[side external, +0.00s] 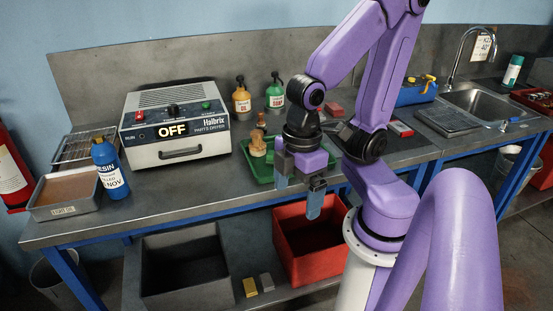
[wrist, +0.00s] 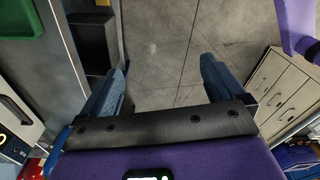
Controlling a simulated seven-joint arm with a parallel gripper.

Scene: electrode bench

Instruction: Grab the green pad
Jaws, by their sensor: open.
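I cannot make out a separate green pad in either view. A green tray (side external: 249,170) lies on the bench behind my gripper, partly hidden by it, with brown wooden-looking pieces at its left side. A green corner also shows at the top left of the wrist view (wrist: 18,18). My gripper (side external: 298,188) points down near the bench's front edge, its blue fingers apart and empty. In the wrist view, only floor shows between the fingers of my gripper (wrist: 162,78).
A red bin (side external: 300,245) and a grey bin (side external: 185,270) stand below the bench (side external: 200,196). A parts dryer (side external: 175,128) reading OFF, a blue bottle (side external: 107,165) and a shallow tray (side external: 66,210) stand left. A sink (side external: 485,100) is at the right.

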